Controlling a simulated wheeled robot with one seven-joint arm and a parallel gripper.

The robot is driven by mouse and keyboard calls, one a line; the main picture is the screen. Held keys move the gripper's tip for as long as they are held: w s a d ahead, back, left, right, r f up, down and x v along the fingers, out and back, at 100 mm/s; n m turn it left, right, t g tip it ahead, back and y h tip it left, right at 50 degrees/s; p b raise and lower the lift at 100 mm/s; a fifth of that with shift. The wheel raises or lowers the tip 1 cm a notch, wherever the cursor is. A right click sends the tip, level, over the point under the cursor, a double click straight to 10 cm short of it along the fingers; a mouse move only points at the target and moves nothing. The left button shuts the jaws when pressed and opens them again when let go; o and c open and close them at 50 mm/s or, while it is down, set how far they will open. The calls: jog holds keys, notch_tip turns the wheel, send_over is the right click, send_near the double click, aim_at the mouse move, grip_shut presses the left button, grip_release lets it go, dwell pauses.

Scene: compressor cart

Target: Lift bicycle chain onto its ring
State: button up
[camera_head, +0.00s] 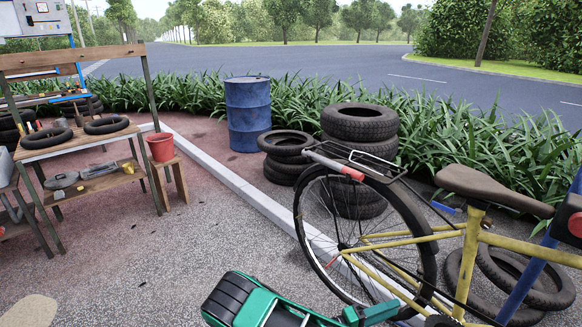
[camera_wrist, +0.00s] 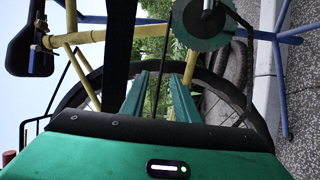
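A yellow bicycle (camera_head: 470,250) stands at the right in the head view, rear wheel (camera_head: 330,235) towards the middle. In the wrist view the bicycle appears turned on its side, with its yellow frame (camera_wrist: 80,38) at upper left. A round toothed disc (camera_wrist: 203,25), seemingly the chainring, shows at the top. A thin dark line (camera_wrist: 163,70) beside it may be chain; I cannot tell whether it sits on the ring. My green gripper (camera_head: 375,313) is low beside the rear wheel. Its fingers (camera_wrist: 160,80) are apart, with nothing visible gripped between them.
Stacked tyres (camera_head: 360,125) and a blue drum (camera_head: 247,112) stand behind the bicycle. A workbench (camera_head: 85,142) and a red bucket (camera_head: 160,147) are at left. Blue stand bars (camera_head: 540,262) flank the bicycle at right.

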jog(key=s+a+r+m+y, duration=0.1)
jog(key=s+r+y, duration=0.35)
jog(key=r, duration=0.75)
jog(key=s+a+r+y, duration=0.1)
jog(key=r+y, duration=0.7)
jog(key=r, duration=0.3)
jog(key=s+a+r+m+y, duration=0.1)
jog(key=s+a+r+y, duration=0.15)
jog(key=r+y, duration=0.65)
jog(key=s+d+r+m+g+h, duration=0.1)
jog(key=s+d+r+m+h, duration=0.1)
jog(key=s+d, duration=0.5)
jog(key=shift+s+d+m+g+h, duration=0.3)
jog(key=shift+s+d+g+h, duration=0.1)
jog(key=shift+h, duration=0.25)
jog(key=s+d+m+g, duration=0.1)
jog(key=s, duration=0.2)
jog(key=s+d+m, duration=0.1)
jog(key=s, duration=0.2)
jog(key=s+d+m+g, duration=0.1)
jog(key=s+d, duration=0.1)
jog(key=s, duration=0.1)
jog(key=shift+s+d+f+g+y, duration=0.1)
jog(key=shift+s+f+g+y, duration=0.2)
jog(key=shift+s+f, duration=0.1)
jog(key=c, duration=0.4)
jog(key=shift+s+m, duration=0.25)
jog(key=shift+m, duration=0.05)
grip_shut()
